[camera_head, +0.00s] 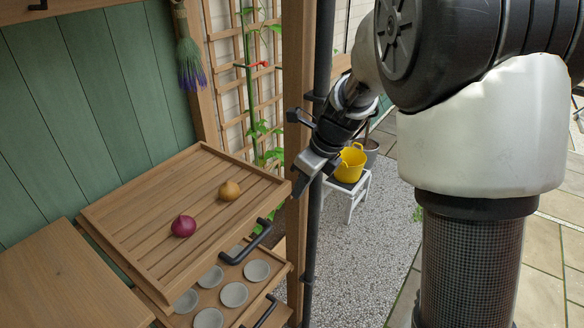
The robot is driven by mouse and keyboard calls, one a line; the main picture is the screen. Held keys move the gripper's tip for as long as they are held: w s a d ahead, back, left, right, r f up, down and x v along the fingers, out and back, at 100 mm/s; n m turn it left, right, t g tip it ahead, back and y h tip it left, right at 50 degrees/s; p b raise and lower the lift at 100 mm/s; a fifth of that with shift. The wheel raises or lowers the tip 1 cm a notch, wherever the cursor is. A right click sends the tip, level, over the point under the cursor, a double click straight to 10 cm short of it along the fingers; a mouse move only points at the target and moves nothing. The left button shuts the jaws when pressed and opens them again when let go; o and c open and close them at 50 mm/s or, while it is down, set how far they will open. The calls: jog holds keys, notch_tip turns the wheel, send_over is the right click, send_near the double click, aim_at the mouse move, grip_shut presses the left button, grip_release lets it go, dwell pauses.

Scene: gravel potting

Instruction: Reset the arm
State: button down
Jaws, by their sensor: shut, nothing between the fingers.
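My gripper (304,178) hangs in the air in the middle of the view, just right of the wooden slatted tray and in front of a wooden post. It points down and to the left. Its fingers are together, and it holds nothing. My arm comes in from the upper right and bends down to the gripper.
The slatted tray (150,225) bears a red onion (183,226) and a brown onion (229,190). Below it, an open drawer (208,272) holds several grey dishes. The wooden post (296,90) stands close to my gripper. A yellow bucket (350,164) sits on a white stool (347,188) behind.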

jog(key=s+d+r+n+t, duration=0.1)
jog(key=s+d+r+n, duration=0.3)
jog(key=s+r+n, duration=0.8)
jog(key=s+d+r+n+t+h, duration=0.1)
jog(key=s+d+n, duration=0.4)
jog(key=s+n, duration=0.7)
jog(key=n+t+h, duration=0.1)
jog(key=h, duration=0.1)
jog(key=shift+d+n+h, duration=0.2)
jog(key=shift+n+h, duration=0.1)
jog(key=shift+s, duration=0.1)
